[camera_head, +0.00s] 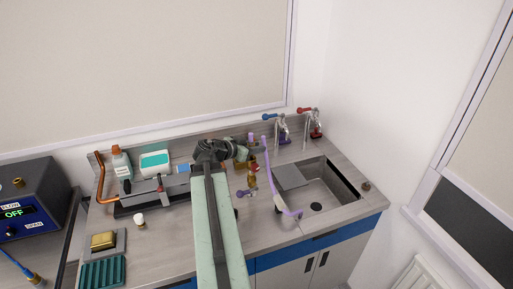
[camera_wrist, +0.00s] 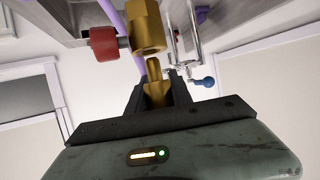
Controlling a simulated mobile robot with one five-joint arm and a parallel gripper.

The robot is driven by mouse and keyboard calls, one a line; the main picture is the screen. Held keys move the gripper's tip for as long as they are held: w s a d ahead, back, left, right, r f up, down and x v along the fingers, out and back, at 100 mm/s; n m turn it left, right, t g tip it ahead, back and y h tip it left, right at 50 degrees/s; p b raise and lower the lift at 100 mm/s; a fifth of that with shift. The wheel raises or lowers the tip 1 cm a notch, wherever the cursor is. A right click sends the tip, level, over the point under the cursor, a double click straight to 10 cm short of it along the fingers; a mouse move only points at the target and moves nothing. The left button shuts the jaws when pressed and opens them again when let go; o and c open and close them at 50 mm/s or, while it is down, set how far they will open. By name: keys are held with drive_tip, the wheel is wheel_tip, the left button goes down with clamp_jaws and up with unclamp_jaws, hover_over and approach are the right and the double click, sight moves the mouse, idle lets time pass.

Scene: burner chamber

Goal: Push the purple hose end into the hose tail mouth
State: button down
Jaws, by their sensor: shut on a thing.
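The purple hose (camera_head: 270,178) runs down from beside my gripper to the front edge of the sink in the head view. Part of it shows behind the brass fitting in the wrist view (camera_wrist: 112,14). My gripper (camera_wrist: 156,92) is shut on a narrow brass piece (camera_wrist: 155,94). Its tip is close to a larger brass hex fitting (camera_wrist: 149,28) with a red knob (camera_wrist: 103,43); I cannot tell whether they touch. In the head view my gripper (camera_head: 250,151) is above the counter, left of the sink. I cannot make out the hose tail mouth.
The sink (camera_head: 323,187) is right of my arm, with two taps (camera_head: 281,133) (camera_head: 312,128) behind it. Bottles (camera_head: 121,163) and a copper pipe (camera_head: 99,178) are at the left.

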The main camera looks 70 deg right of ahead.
drive_tip(key=shift+f+b, duration=1.5)
drive_tip(key=shift+f, duration=0.15)
drive_tip(key=c, duration=1.1)
unclamp_jaws()
drive_tip(key=shift+r, duration=0.1)
drive_tip(key=shift+o, duration=0.2)
